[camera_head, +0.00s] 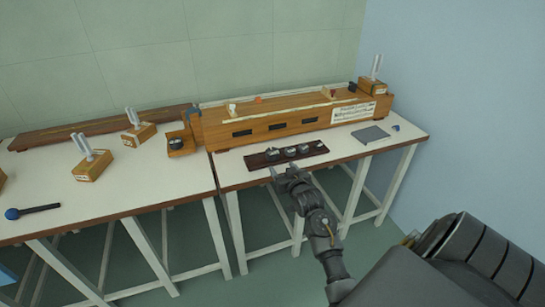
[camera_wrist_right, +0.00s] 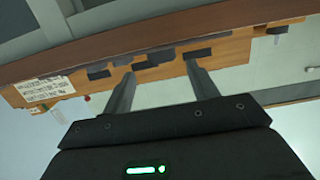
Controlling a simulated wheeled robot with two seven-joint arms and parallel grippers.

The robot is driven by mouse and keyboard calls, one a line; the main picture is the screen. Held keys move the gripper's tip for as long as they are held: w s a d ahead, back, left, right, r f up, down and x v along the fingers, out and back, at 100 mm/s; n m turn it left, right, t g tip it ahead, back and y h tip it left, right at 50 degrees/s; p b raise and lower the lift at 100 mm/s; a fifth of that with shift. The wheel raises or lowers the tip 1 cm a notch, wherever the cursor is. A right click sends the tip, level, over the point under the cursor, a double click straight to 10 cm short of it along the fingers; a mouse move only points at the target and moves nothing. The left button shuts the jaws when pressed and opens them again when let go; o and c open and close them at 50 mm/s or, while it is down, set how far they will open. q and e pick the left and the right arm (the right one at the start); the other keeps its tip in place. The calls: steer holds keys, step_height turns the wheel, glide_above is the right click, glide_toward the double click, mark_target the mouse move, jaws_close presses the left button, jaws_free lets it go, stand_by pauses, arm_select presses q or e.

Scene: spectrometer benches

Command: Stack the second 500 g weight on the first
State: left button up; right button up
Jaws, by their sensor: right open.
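Several dark, round metal weights (camera_head: 290,152) sit in a row on a dark wooden strip (camera_head: 254,160) near the front of the right bench. I cannot read which are the 500 g ones, and no stack shows clearly. My right gripper (camera_head: 283,169) is at the bench's front edge, just in front of the strip. In the right wrist view its two fingers (camera_wrist_right: 162,75) are apart with nothing between them. Dark shapes beyond the fingertips there are too unclear to name. My left gripper is not in view.
A long wooden apparatus (camera_head: 255,130) with a white label stands behind the strip. A grey flat plate (camera_head: 370,134) lies to the right. The bench's brown front edge (camera_wrist_right: 150,45) crosses the wrist view. The left bench holds wooden blocks (camera_head: 93,165) and a dark-handled tool (camera_head: 35,210).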

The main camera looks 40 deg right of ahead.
mark_target(275, 156)
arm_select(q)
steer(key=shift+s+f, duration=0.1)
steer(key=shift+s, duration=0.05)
arm_select(e)
steer(key=shift+w+d+r, duration=0.1)
steer(key=shift+w+d, duration=0.05)
steer(key=shift+w, duration=0.05)
steer(key=x, duration=0.5)
steer(key=shift+w, duration=0.15)
steer(key=shift+w+d, duration=0.15)
steer(key=shift+w, duration=0.2)
steer(key=x, duration=0.3)
steer(key=shift+w+d+b, duration=0.1)
steer(key=shift+w+b, duration=0.25)
steer(key=shift+w, duration=0.05)
steer(key=shift+w+d, duration=0.1)
steer(key=shift+w, duration=0.25)
steer(key=c, duration=0.9)
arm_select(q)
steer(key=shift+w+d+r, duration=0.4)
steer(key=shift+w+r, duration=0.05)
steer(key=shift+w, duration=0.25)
arm_select(e)
steer(key=shift+r, duration=0.15)
steer(key=c, duration=0.3)
